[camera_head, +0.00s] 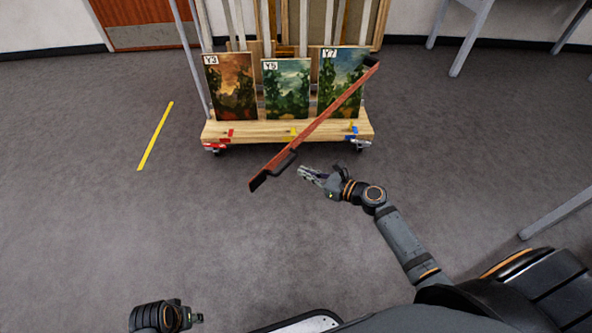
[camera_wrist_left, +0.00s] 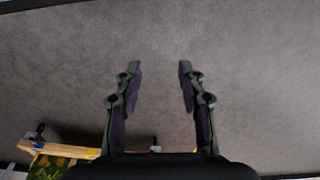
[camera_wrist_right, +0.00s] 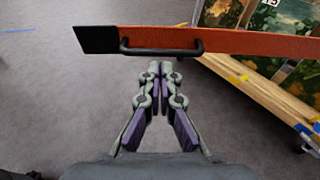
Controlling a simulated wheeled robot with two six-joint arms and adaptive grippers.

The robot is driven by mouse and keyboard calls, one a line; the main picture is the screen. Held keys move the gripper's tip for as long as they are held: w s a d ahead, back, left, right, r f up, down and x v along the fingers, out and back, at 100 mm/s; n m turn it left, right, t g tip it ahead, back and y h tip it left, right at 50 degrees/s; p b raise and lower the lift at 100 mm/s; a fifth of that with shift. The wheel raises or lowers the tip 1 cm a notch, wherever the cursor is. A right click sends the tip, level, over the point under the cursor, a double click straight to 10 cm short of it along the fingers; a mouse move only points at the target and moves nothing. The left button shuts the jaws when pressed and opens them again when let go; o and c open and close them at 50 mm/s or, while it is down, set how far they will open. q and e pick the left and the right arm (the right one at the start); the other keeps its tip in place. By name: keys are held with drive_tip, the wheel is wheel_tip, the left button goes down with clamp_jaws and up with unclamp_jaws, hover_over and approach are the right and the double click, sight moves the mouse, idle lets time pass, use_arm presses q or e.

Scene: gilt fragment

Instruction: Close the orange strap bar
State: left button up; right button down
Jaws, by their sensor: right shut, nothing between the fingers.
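The orange strap bar (camera_head: 325,117) is a long flat bar that slants across the front of the wooden cart, from a dark hinge end at the upper right to a dark free tip at the lower left. It carries a black handle (camera_head: 285,163) near that tip. The bar (camera_wrist_right: 225,41) and handle (camera_wrist_right: 160,49) also show in the right wrist view. My right gripper (camera_head: 303,173) is shut and empty, just right of the handle and seemingly apart from it. My left gripper (camera_head: 199,318) is at the bottom left, far from the bar; the left wrist view (camera_wrist_left: 157,70) shows its fingers apart and empty.
The wooden cart (camera_head: 250,131) on casters holds upright paintings, labelled Y3 (camera_head: 231,88), Y5 (camera_head: 286,92) and Y7 (camera_head: 338,80). A yellow floor line (camera_head: 155,136) lies to the left. Grey table legs stand at the right. The floor before the cart is clear.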

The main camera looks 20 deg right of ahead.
use_arm(q)
drive_tip(key=shift+s+d+r+b, duration=0.1)
drive_tip(key=shift+d+r+b, duration=0.05)
drive_tip(key=shift+r, duration=0.55)
drive_tip(key=shift+s+d+r+b, duration=0.1)
drive_tip(key=shift+r+b, duration=0.05)
drive_tip(key=shift+r, duration=0.5)
use_arm(e)
drive_tip(key=shift+x, duration=2.1)
